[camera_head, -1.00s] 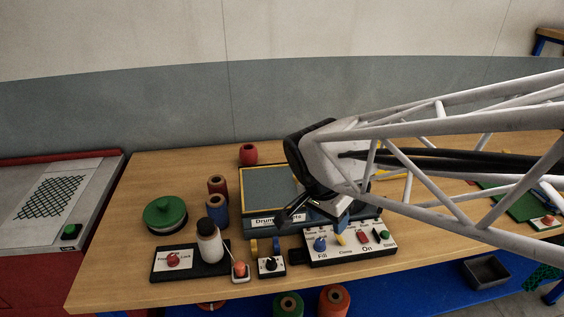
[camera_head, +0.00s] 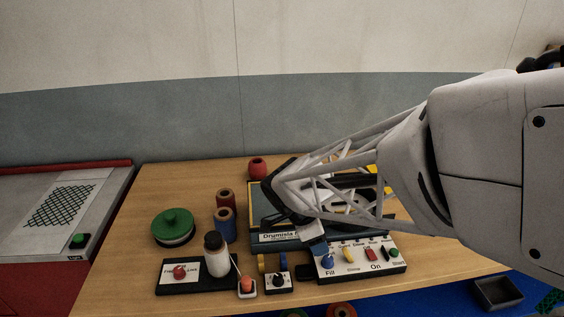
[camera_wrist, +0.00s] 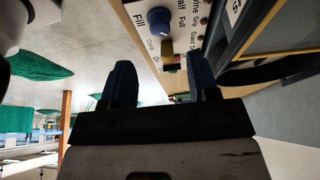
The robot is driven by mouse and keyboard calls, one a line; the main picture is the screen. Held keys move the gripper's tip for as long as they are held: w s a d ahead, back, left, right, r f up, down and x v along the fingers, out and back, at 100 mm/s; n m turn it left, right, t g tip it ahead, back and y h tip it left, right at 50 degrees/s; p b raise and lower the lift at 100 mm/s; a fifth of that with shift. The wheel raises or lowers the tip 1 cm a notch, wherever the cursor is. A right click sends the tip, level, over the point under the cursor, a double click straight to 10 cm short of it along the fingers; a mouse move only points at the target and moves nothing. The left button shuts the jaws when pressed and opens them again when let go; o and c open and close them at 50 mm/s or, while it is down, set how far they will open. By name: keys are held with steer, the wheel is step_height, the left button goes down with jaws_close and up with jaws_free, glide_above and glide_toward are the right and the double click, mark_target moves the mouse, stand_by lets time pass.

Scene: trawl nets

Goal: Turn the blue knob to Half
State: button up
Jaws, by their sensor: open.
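The blue knob (camera_head: 327,262) sits above the word Fill on a white control panel (camera_head: 360,266) at the table's front. In the wrist view the knob (camera_wrist: 159,20) stands ahead of the fingers, with Half and Full printed beside it. I cannot tell which mark it points to. My gripper (camera_wrist: 162,78) is open, its two dark blue fingers apart with nothing between them. In the head view one blue finger (camera_head: 319,247) shows just behind and above the knob. The other finger is hidden, and I see no clear contact.
The panel also carries a yellow lever (camera_head: 350,255), a red switch (camera_head: 371,254) and a green button (camera_head: 395,252). A black knob (camera_head: 278,280) on a small box and a white bottle (camera_head: 216,255) stand to the left. A framed board lies behind.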

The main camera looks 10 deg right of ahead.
mark_target(327, 258)
steer(key=shift+f, duration=0.15)
steer(key=shift+x, duration=3.8)
steer(key=c, duration=0.9)
